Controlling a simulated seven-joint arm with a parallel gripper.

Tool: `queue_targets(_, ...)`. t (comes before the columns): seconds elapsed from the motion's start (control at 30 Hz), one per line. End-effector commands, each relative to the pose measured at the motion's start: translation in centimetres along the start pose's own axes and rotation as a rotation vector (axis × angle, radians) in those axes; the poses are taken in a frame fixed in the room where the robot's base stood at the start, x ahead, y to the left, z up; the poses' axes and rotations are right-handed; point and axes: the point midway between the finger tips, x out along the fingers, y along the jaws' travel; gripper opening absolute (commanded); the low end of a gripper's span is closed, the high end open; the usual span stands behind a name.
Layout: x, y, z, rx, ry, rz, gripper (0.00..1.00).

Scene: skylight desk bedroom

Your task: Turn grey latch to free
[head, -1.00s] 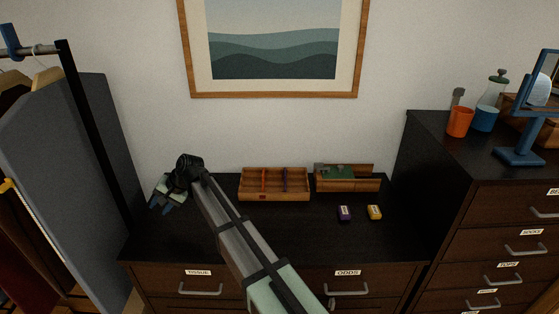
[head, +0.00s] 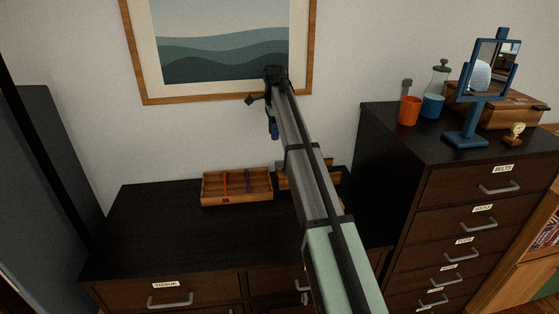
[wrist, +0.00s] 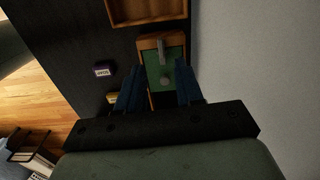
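A small wooden box with a green panel (wrist: 174,66) shows in the wrist view. A grey latch-like bar (wrist: 162,50) lies along its end nearer the tray, and a round grey knob (wrist: 165,82) sits on the panel. My gripper (wrist: 158,72) is open and empty, its blue fingers apart over the box in the picture; I cannot tell the height exactly. In the head view my gripper (head: 273,128) hangs fingers down, in front of the wall and above the box. The box (head: 283,179) is mostly hidden there behind my arm, and the latch cannot be made out.
A wooden tray (head: 237,202) with dividers stands left of the box on the dark dresser (head: 150,225). A purple block (wrist: 105,69) and a partly hidden yellow block (wrist: 112,98) lie close by. The taller drawer unit (head: 430,160) rises on the right. The dresser's left top is clear.

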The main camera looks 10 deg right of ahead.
Motion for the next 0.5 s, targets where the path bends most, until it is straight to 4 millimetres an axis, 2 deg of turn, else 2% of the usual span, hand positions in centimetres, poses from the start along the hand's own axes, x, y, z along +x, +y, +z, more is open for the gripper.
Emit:
queue_targets(0.03, -0.5, -0.1, -1.1, 0.029, 0.008, 0.005, 0.36)
queue_targets(0.1, -0.7, 0.0, -1.9, 0.055, 0.017, 0.010, 0.36)
queue_targets(0.23, -0.1, 0.1, -2.2, 0.066, 0.021, 0.014, 0.36)
queue_targets(0.37, 1.6, 0.2, -2.2, 0.064, 0.021, 0.015, 0.36)
queue_targets(0.5, 4.0, 0.3, -2.2, 0.063, 0.020, 0.015, 0.36)
